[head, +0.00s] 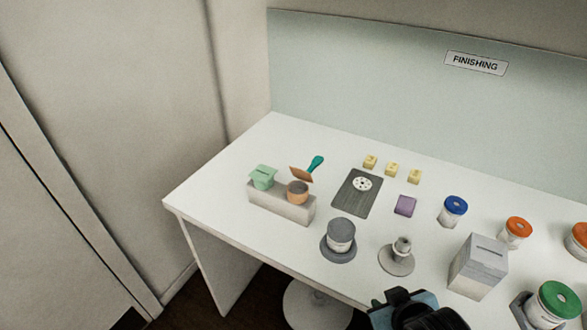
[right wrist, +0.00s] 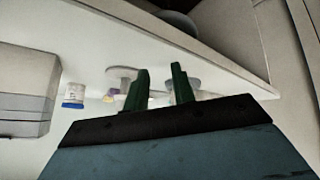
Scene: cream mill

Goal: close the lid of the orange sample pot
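The orange sample pot (head: 298,194) sits in the right part of a pale block (head: 280,205) at the left of the white table. Its mouth shows open and dark. An orange-brown flap, which looks like its lid (head: 301,174), stands tilted up behind the pot. A teal piece (head: 317,162) rises above the flap; I cannot tell whether they are joined. My right gripper (head: 392,302) is at the bottom of the head view, well right of the pot and nearer the front. In the right wrist view its two dark green fingers (right wrist: 160,82) are apart with nothing held between them. My left gripper is out of view.
A green pot (head: 262,178) stands left in the same block. A grey round jar (head: 341,238), a small pedestal (head: 400,256) and a slotted white box (head: 479,265) stand between or near. Several lidded jars are at right. A stool (head: 312,305) is below the front edge.

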